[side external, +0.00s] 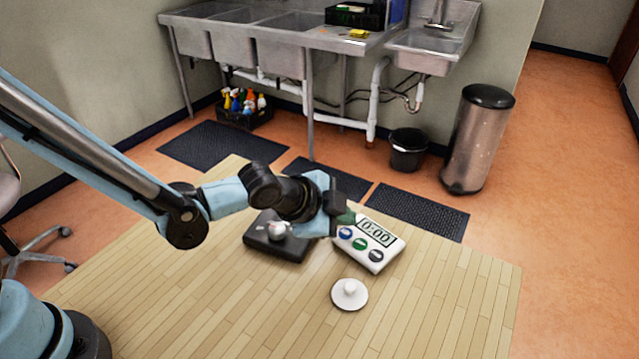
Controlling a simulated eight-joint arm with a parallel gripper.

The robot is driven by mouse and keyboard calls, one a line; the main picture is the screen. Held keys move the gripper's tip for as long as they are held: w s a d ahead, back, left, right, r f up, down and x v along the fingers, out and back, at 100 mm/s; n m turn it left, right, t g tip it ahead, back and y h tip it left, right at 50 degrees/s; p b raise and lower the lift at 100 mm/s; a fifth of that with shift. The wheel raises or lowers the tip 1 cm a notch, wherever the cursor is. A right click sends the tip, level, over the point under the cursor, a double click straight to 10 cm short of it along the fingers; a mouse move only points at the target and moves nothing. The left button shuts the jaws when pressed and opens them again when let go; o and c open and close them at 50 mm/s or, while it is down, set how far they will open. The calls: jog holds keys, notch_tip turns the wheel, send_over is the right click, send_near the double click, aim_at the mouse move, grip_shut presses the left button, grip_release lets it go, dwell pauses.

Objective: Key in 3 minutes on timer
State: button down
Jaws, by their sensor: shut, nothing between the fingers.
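The timer (376,257) is a white box lying on the wooden table. Its display (376,231) reads 0:00. Below the display are a blue button (346,233), a green button (360,244) and a dark grey button (376,256). My gripper (345,215) is shut and empty, at the timer's upper left corner, close to the display and the blue button. I cannot tell whether the fingertips touch the timer.
A black box with a round pale knob (262,243) sits left of the timer, partly behind my arm. A white lid-like disc with a knob (349,295) lies in front of the timer. The table (440,310) is clear to the right and front.

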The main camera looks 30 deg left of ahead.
aim_at(342, 235)
jog(key=shift+f, duration=0.15)
jog(key=shift+f, duration=0.3)
jog(key=shift+f, duration=0.4)
dwell(0.8)
jog(key=shift+r, duration=0.85)
jog(key=shift+r, duration=3)
